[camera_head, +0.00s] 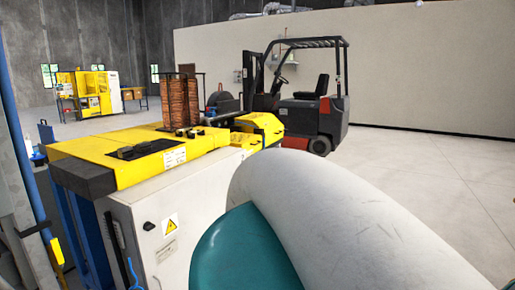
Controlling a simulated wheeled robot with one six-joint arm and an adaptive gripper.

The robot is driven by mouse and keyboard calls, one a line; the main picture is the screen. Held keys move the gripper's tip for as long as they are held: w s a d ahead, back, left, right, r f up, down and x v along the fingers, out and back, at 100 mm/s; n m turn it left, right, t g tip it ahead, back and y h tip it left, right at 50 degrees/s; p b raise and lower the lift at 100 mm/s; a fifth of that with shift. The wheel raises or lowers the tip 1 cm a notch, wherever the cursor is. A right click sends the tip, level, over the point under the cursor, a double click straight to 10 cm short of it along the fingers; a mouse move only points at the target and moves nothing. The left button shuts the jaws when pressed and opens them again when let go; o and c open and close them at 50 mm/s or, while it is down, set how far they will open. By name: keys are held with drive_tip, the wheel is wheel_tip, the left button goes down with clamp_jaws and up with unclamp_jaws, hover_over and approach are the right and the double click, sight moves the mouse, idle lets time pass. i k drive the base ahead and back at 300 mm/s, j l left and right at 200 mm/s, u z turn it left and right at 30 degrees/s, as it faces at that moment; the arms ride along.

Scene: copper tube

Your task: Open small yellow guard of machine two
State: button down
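A machine with a yellow top (100,152) and a white cabinet (185,205) stands close in front, left of centre. At its far right end are small yellow covers: one (259,122) on the far side and another (245,140) a little nearer. Both look shut, but they are small in the picture. I cannot tell which is the small guard, nor do I see a machine number. My own arm, white and teal, fills the bottom right and hides part of the machine's right side. My gripper is not in view.
Another yellow machine (95,92) stands far back left. A blue and grey post (25,180) is close at left. The floor at right (440,180) is clear.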

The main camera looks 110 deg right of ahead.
sight(241, 145)
drive_tip(key=z, duration=3.1)
drive_tip(key=i+l, duration=0.2)
drive_tip(key=i, duration=0.15)
drive_tip(key=i+l, duration=0.15)
drive_tip(key=i, duration=0.15)
